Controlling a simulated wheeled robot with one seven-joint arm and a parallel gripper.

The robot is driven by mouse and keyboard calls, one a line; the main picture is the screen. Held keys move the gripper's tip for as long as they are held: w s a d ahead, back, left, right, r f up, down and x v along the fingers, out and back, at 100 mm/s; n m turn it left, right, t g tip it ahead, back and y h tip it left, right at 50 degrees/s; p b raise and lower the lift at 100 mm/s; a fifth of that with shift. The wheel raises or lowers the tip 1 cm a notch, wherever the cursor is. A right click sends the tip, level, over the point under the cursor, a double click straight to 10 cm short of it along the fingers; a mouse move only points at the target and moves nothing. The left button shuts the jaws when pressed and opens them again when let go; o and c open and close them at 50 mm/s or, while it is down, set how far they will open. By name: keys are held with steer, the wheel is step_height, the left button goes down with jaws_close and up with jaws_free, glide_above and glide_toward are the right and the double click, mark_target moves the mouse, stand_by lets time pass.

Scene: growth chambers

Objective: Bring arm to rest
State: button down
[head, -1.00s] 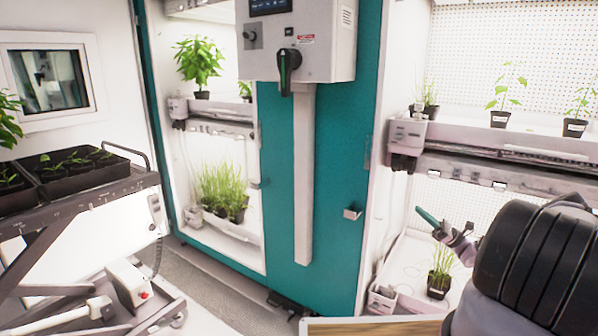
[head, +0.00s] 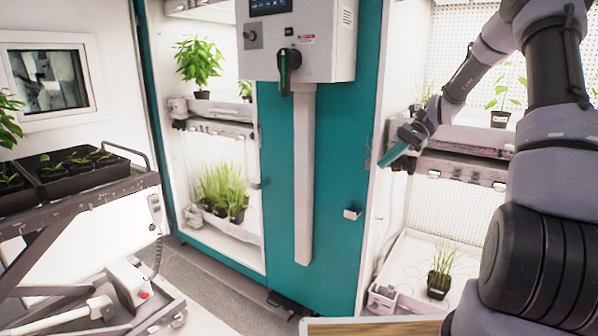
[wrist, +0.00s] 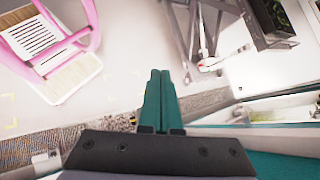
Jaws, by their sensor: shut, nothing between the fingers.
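My gripper (head: 393,155) is at the right of the head view, in front of the right growth chamber's shelf (head: 465,167). Its teal fingers are shut with nothing held and point down to the left. In the wrist view my gripper (wrist: 159,75) shows its two teal fingers side by side, touching, over the floor. My arm rises at the right edge of the head view and bends down to the gripper, hiding part of the right chamber.
A teal cabinet (head: 338,190) with a control box (head: 325,40) stands in the middle. A cart (head: 60,215) with seedling trays (head: 65,172) is at left. Potted grass (head: 440,270) sits in the lower right chamber. The wrist view shows a pink-framed object (wrist: 50,35).

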steer(key=s+r+n+t+h, duration=0.2)
steer(key=s+r+t+h, duration=0.2)
steer(key=s+r, duration=0.4)
steer(key=s+r+n+t+h, duration=0.2)
steer(key=s+r+t+h, duration=0.2)
steer(key=s+r, duration=0.5)
steer(key=shift+s+r+n+t, duration=0.3)
steer(key=shift+s+t, duration=0.9)
steer(key=shift+s, duration=2.95)
